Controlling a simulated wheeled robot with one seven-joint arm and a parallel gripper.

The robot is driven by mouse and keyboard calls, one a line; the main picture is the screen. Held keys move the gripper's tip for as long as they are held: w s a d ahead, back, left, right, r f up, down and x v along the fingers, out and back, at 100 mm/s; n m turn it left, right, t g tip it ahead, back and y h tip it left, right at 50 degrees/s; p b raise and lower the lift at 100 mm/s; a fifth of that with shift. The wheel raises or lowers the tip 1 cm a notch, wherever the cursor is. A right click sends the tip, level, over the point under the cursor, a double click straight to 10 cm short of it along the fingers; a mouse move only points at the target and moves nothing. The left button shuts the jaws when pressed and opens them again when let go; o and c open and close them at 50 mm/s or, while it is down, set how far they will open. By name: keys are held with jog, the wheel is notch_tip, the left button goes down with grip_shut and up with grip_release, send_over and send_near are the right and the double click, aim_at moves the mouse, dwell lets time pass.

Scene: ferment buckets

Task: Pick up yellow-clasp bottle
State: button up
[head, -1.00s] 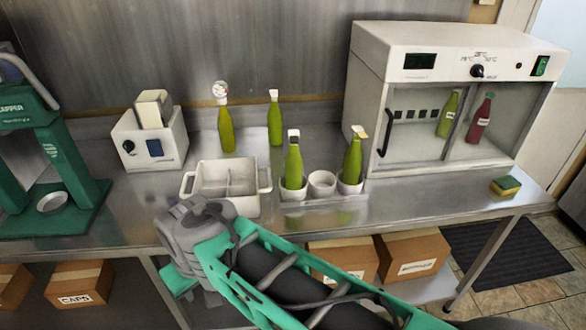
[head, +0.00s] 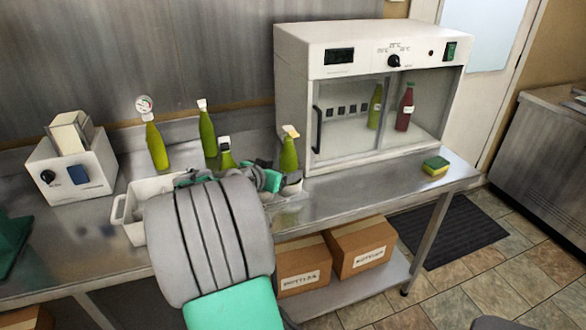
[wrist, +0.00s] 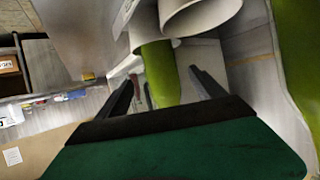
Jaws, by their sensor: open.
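The yellow-clasp bottle (head: 289,153) is green and stands upright in the right white cup (head: 293,187) in the head view. My gripper (head: 268,178) is just left of it, partly hidden by my own arm. In the wrist view the picture looks upside down. My open gripper (wrist: 162,80) has its two dark fingers spread, with a green bottle (wrist: 160,70) in a white cup (wrist: 147,25) showing in the gap beyond. By its place this looks like the yellow-clasp bottle, but its clasp is not visible there. I cannot tell whether the fingers touch it.
A black-clasp green bottle (head: 226,153) stands left of my gripper; a large green bottle (wrist: 296,50) fills the wrist view's right edge. Two more green bottles (head: 157,147) (head: 207,133) stand behind. An incubator (head: 292,100) is at right. A white crate (head: 119,210) is partly hidden.

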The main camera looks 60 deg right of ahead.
aim_at(293, 164)
jog(key=p+x, duration=0.1)
jog(key=x, duration=0.7)
jog(key=shift+w+d, duration=0.1)
jog(key=shift+w, duration=0.1)
jog(key=shift+c, duration=0.5)
grip_shut()
jog(key=shift+r, duration=0.15)
